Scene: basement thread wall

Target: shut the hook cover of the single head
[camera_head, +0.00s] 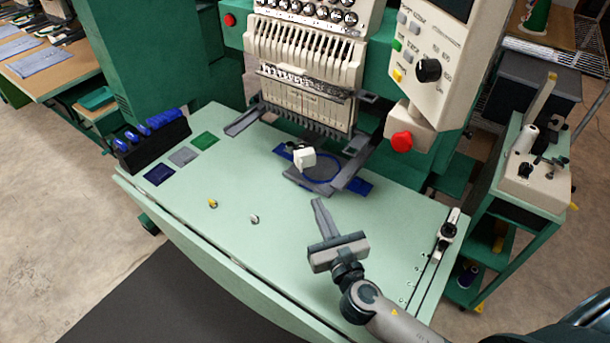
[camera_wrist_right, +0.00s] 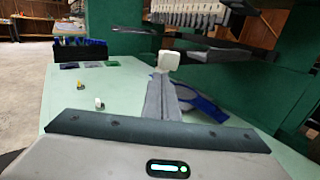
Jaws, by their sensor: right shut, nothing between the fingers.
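The single head (camera_head: 305,75) of the embroidery machine stands at the back of the pale green table. A small white block-like piece (camera_head: 304,158), which looks like the hook cover, sits below the needles at the near end of the machine's arm. It also shows in the right wrist view (camera_wrist_right: 169,61). How far it is open I cannot tell. A grey plate with a blue ring (camera_head: 320,167) lies around and under it. My right gripper (camera_head: 316,204) is shut and empty, its fingers pointing toward the white piece from the near side, apart from it in the head view. My left gripper is out of view.
A control panel with a red knob (camera_head: 401,141) hangs right of the head. A dark rack of blue spools (camera_head: 150,140) and several cloth swatches lie at left. A yellow bobbin (camera_head: 212,203) and a silver one (camera_head: 254,219) stand on the open table. A cart (camera_head: 510,190) is at right.

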